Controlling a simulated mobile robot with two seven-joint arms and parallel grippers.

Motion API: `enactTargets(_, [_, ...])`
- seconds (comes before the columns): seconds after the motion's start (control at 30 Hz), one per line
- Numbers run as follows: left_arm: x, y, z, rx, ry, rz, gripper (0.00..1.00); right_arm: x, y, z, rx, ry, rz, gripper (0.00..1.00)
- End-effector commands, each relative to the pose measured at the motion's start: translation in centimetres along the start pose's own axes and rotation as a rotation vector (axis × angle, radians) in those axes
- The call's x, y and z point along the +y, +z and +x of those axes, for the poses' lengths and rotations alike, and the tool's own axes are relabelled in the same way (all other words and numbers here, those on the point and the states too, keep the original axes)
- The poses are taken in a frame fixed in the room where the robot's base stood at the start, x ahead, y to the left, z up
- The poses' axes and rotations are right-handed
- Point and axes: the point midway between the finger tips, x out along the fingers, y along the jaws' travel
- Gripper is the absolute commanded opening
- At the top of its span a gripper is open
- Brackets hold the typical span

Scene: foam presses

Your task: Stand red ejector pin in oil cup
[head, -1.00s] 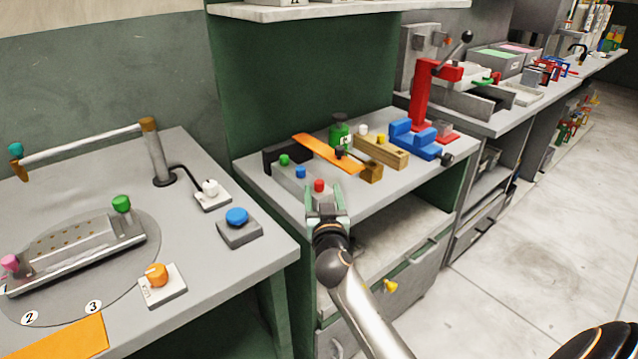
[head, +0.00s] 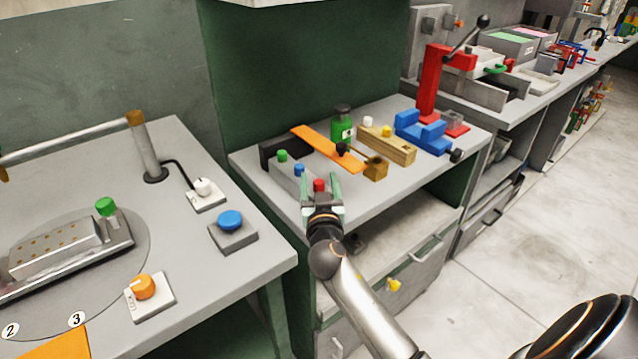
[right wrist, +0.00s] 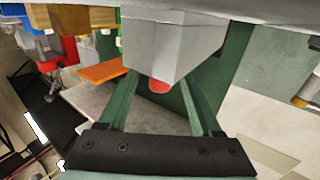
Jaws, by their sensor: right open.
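The red ejector pin (head: 319,184) stands in a grey rack (head: 294,178), showing only its red head, with a blue-headed and a green-headed pin behind it. My right gripper (head: 321,190) is open at the rack's near end, with its green fingers either side of the red head. In the right wrist view the red head (right wrist: 159,86) sits between the spread fingers, below the grey rack block (right wrist: 165,45); I cannot tell whether they touch. A small brown cup (head: 375,170), possibly the oil cup, stands to the right beside a black-knobbed handle. My left gripper is not in view.
An orange strip (head: 315,143), a green bottle (head: 343,125), a wooden block (head: 388,146) with white and yellow heads, and a blue fixture (head: 422,133) by a red press (head: 433,85) stand behind. Bare tabletop lies right of the rack.

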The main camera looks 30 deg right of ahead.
Motion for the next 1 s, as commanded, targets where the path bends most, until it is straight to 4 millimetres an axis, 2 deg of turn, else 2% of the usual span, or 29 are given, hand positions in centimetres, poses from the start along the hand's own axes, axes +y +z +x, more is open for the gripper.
enactTargets(0.23, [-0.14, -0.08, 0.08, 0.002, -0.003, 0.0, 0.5, -0.01, 0.0, -0.02, 0.0, 0.0, -0.001, 0.66])
enactTargets(0.8, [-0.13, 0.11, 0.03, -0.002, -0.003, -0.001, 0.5, -0.01, 0.0, 0.0, 0.0, 0.0, 0.0, 0.02])
enactTargets(1.0, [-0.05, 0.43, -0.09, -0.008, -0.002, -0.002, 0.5, -0.01, 0.0, 0.0, 0.0, 0.0, 0.0, 0.0])
